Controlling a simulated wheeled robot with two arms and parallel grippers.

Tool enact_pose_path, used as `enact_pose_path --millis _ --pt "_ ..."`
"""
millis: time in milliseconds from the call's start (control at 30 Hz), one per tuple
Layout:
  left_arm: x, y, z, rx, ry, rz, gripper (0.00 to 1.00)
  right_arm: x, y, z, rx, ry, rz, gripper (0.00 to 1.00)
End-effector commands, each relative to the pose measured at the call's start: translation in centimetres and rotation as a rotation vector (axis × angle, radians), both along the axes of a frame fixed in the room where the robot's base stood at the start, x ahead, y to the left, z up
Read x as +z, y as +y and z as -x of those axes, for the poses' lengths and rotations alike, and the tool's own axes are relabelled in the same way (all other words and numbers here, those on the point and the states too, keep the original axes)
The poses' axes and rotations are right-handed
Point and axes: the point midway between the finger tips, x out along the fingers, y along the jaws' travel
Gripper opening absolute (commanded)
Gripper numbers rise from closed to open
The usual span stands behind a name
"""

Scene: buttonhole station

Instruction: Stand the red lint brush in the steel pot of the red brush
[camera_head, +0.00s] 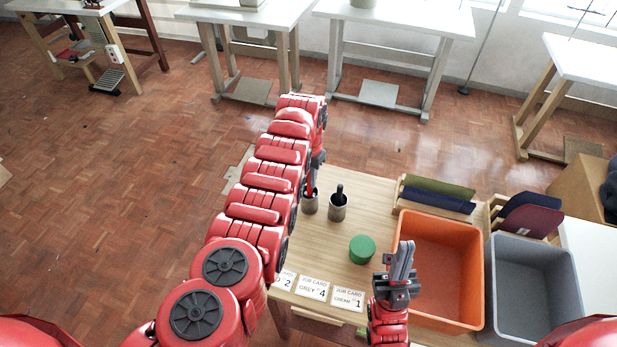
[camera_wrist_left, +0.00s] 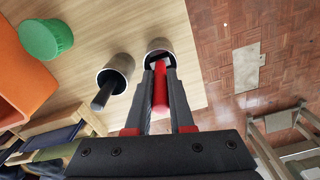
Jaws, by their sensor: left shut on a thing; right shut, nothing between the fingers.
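The red lint brush (camera_head: 311,191) is held by my left gripper (camera_head: 317,164), mostly hidden behind my left arm in the head view. In the left wrist view my left gripper (camera_wrist_left: 160,70) is shut on the red brush (camera_wrist_left: 160,92), whose far end overlaps the mouth of a steel pot (camera_wrist_left: 158,45). That pot (camera_head: 310,206) stands on the wooden table. I cannot tell how deep the brush reaches into it. My right gripper (camera_head: 403,257) is shut and empty, pointing up near the table's front right.
A second steel pot (camera_head: 338,213) holding a black brush (camera_head: 339,192) stands close beside. A green cylinder (camera_head: 362,249), job cards (camera_head: 313,288), an orange bin (camera_head: 437,268) and a grey bin (camera_head: 532,290) are nearby.

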Motion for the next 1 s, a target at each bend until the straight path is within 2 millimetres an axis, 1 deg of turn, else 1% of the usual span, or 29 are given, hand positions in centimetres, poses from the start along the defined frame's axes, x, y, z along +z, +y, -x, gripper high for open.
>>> enact_pose_path --millis 33,200,467,567,667,767,800,867,967,1000 --pt "0.0 0.0 0.0 0.0 0.0 0.0 0.26 0.0 0.0 0.0 0.0 0.0 0.0 0.0" --pt "0.0 0.0 0.0 0.0 0.0 0.0 0.56 0.0 0.0 0.0 0.0 0.0 0.0 0.0" --pt "0.0 0.0 0.0 0.0 0.0 0.0 0.56 0.0 0.0 0.0 0.0 0.0 0.0 0.0" --pt "0.6 0.0 0.0 0.0 0.0 0.0 0.56 0.5 0.0 0.0 0.0 0.0 0.0 0.0" --pt "2.0 0.0 0.0 0.0 0.0 0.0 0.56 1.8 0.0 0.0 0.0 0.0 0.0 0.0" --pt "4.2 0.0 -0.1 0.0 -0.004 0.0 0.56 3.8 0.0 0.0 0.0 0.0 0.0 0.0" --pt "5.4 0.0 -0.2 0.0 -0.008 0.001 0.56 4.7 0.0 0.0 0.0 0.0 0.0 0.0" --pt "7.1 0.0 -0.1 0.0 -0.005 0.001 0.56 6.0 0.0 0.0 0.0 0.0 0.0 0.0" --pt "9.6 0.0 -0.2 0.001 -0.008 0.002 0.56 7.2 0.0 0.0 0.0 0.0 0.0 0.0" --pt "10.3 0.0 -0.1 0.001 -0.005 0.001 0.56 7.3 0.0 0.0 0.0 0.0 0.0 0.0"
